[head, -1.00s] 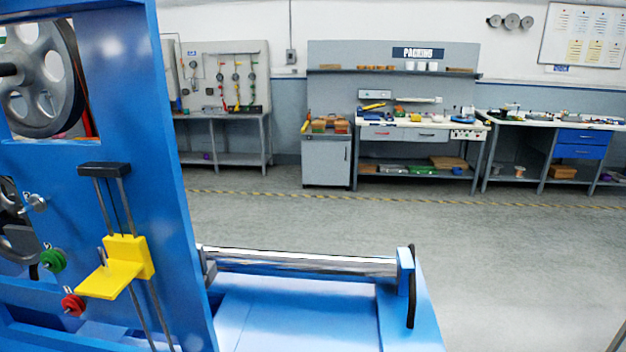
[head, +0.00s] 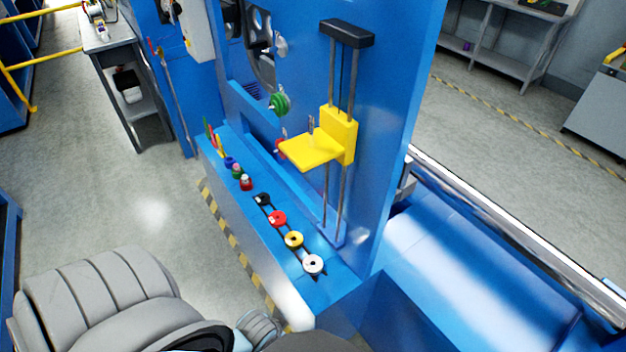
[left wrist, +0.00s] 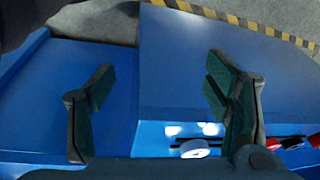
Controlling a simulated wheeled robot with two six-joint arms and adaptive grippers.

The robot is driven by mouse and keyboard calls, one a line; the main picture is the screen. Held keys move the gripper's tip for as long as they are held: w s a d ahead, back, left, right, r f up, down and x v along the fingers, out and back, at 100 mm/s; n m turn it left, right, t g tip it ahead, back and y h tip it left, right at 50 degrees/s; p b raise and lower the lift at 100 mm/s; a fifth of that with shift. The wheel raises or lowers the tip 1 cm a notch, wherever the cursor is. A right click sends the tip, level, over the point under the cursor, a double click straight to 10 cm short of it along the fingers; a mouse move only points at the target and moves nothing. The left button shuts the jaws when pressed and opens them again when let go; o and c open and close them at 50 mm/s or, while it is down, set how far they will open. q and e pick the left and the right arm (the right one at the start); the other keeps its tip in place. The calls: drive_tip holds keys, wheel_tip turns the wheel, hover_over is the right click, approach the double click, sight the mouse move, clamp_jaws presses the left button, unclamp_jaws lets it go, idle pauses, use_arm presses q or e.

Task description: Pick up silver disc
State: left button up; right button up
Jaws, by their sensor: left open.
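The silver disc (head: 313,264) is a pale ring with a dark centre, at the near end of a row of discs on the blue machine ledge. It also shows in the left wrist view (left wrist: 195,148), low in the picture, near the base of the right finger. My left gripper (left wrist: 160,72) is open, its two dark fingers spread above blue surfaces, with nothing between them. The disc is apart from the fingertips. In the head view only my grey arm shows at the bottom, and the left gripper cannot be made out. My right gripper is in neither view.
Yellow (head: 294,239), red (head: 277,218) and black (head: 262,199) discs share the row. The upright blue panel (head: 390,130) with a yellow bracket (head: 338,135) rises beside the ledge. Small coloured parts (head: 246,183) stand farther along. Floor left of the ledge is clear.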

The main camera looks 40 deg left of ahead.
use_arm(q)
drive_tip(key=w+r+t, duration=0.1)
drive_tip(key=w+r, duration=0.2)
drive_tip(key=r, duration=0.9)
drive_tip(key=n+y, duration=0.1)
drive_tip(key=n, duration=0.5)
hover_over(312, 263)
drive_tip(key=s+d, duration=0.3)
drive_tip(key=s, duration=0.3)
drive_tip(key=b+x, duration=0.1)
drive_tip(key=x, duration=0.3)
drive_tip(key=b+x, duration=0.2)
drive_tip(key=x, duration=0.2)
drive_tip(key=w+b+x, duration=0.1)
drive_tip(key=b+x, duration=0.1)
drive_tip(key=x, duration=0.3)
drive_tip(key=shift+r, duration=0.25)
drive_tip(key=shift+w, duration=0.1)
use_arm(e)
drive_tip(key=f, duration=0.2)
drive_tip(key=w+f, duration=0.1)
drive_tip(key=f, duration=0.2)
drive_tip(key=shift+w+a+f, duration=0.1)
